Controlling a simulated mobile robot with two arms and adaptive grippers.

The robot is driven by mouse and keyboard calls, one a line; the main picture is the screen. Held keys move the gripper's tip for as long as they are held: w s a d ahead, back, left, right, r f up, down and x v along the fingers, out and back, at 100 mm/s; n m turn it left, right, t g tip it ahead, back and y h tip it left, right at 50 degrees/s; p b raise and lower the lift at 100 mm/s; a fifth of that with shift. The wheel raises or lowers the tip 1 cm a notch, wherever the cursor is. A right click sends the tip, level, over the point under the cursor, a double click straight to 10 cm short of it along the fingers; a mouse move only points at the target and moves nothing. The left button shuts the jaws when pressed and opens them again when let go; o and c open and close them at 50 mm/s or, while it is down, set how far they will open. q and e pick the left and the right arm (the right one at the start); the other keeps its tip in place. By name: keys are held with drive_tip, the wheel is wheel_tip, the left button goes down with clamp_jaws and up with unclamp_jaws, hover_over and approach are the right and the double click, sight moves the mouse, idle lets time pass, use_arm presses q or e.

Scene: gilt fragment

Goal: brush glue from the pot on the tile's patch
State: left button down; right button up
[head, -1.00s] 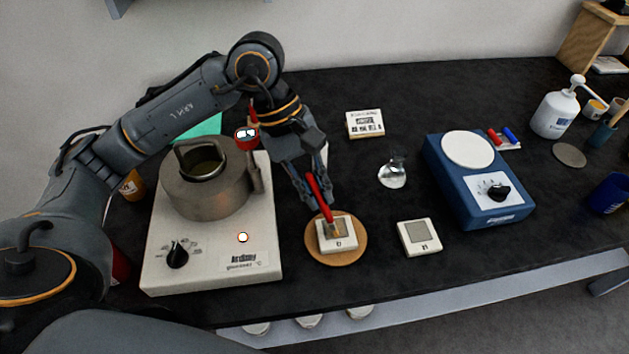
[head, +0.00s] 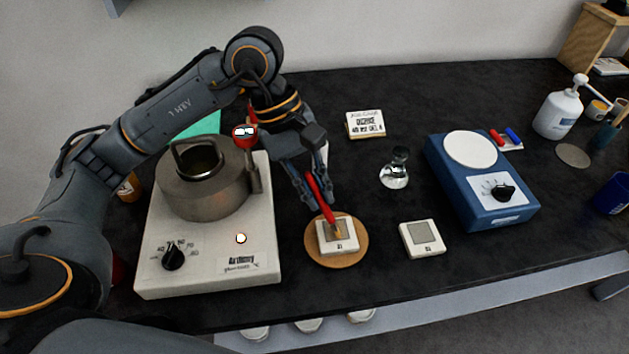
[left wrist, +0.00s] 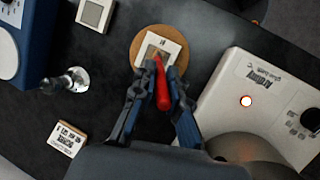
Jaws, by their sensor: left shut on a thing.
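My left gripper (head: 319,198) is shut on a red-handled brush (head: 326,208), which slants down. The brush tip is at the grey patch of a small white tile (head: 324,249); whether it touches is hard to tell. The tile lies on a round cork-coloured disc (head: 358,250). The left wrist view shows the red brush (left wrist: 163,92) between the fingers, with the tile (left wrist: 171,48) beyond. A grey metal pot (head: 202,194) with an open top and yellowish contents stands on a white hotplate (head: 205,272). My right gripper is not in view.
A second white tile (head: 422,252) lies right of the disc. A blue device (head: 480,180) with a round white plate is further right. A red gauge (head: 245,141) rises by the pot.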

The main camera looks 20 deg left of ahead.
use_arm(q)
drive_tip(key=shift+r+p, duration=1.65)
drive_tip(key=shift+r, duration=1.35)
drive_tip(key=shift+r+p, duration=0.4)
drive_tip(key=shift+r, duration=1.1)
drive_tip(key=shift+f, duration=0.1)
